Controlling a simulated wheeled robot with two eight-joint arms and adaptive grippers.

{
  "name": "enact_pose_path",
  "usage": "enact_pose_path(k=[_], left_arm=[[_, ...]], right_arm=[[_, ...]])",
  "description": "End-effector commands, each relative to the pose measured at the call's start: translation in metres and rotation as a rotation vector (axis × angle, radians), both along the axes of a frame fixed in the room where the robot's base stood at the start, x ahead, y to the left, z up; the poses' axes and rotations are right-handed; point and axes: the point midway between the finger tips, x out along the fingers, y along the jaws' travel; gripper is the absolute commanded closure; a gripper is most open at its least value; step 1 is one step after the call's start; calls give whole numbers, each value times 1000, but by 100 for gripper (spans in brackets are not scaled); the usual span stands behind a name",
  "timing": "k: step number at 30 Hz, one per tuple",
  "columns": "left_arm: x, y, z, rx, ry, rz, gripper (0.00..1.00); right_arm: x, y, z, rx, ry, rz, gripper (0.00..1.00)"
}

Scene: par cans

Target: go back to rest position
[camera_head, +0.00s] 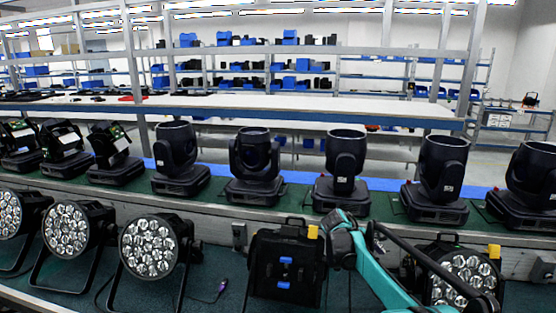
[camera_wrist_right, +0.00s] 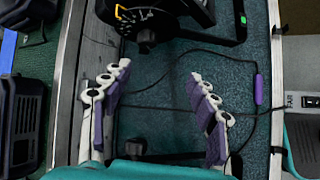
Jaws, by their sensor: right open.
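My right gripper (camera_wrist_right: 160,72) is open and empty in the right wrist view, its purple-padded fingers apart above the green bench surface. A black par can (camera_wrist_right: 170,15) with yellow marks lies beyond the fingertips, apart from them. In the head view my teal right arm comes in from the lower right, in front of the bench; its fingers cannot be made out there. A black par can (camera_head: 285,265) with blue clips stands left of the arm. Another par can (camera_head: 465,275) is partly hidden behind it. More par cans (camera_head: 150,248) face out at left. My left gripper is not in view.
A row of black moving-head lights (camera_head: 255,165) stands on the raised shelf behind. A black cable with a purple connector (camera_wrist_right: 259,90) lies on the bench right of the fingers. Racks with blue items (camera_head: 290,38) stand farther back.

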Motion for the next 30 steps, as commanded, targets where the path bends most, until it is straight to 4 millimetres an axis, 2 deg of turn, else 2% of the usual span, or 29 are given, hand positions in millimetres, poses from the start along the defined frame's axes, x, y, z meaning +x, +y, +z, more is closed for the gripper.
enact_pose_path(k=[1,6,13,17,21,24,27,30], left_arm=[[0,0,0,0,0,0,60],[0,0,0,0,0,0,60],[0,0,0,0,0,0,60],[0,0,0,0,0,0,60],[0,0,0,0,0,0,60],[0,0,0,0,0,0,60],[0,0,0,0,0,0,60],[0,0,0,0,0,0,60]], right_arm=[[-19,7,12,48,-48,-22,40],[-78,35,34,225,-219,-120,40],[-167,75,42,481,-425,-285,40],[-217,98,34,631,-527,-394,40],[-268,122,16,796,-623,-524,40],[-296,136,1,898,-675,-612,40],[-316,146,-12,975,-711,-680,40],[-326,153,-21,1024,-733,-726,40]])
